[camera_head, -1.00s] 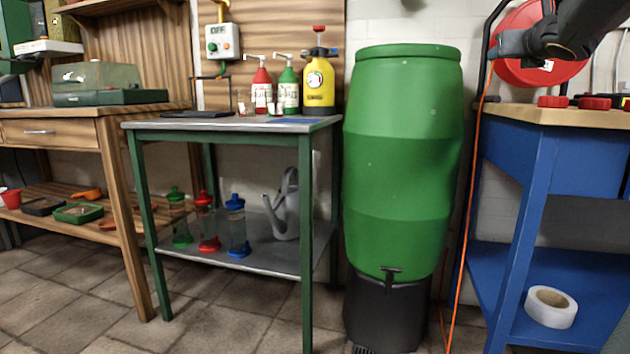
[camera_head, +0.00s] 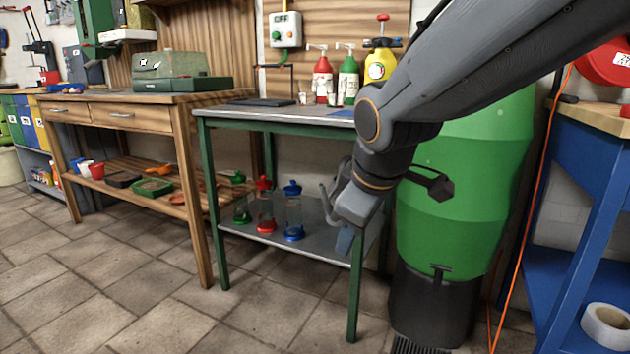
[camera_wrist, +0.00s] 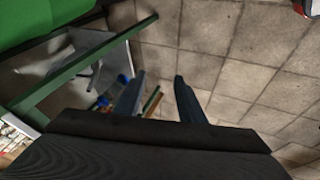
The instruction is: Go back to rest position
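My gripper (camera_head: 345,240) hangs at the end of my arm, pointing down, in front of the right side of the green-framed metal table (camera_head: 203,165). In the wrist view, the two dark fingers of my gripper (camera_wrist: 158,78) stand apart with nothing between them; floor and part of the table frame show beyond. My arm hides part of the green barrel (camera_head: 455,240) and part of the grey watering can (camera_head: 327,203) on the lower shelf.
Bottles with red, green and blue parts (camera_head: 293,212) stand on the lower shelf. A wooden workbench (camera_head: 185,130) is at left, a blue workbench (camera_head: 570,230) at right. A tape roll (camera_head: 606,325) lies on its shelf. The tiled floor (camera_head: 130,290) in front is clear.

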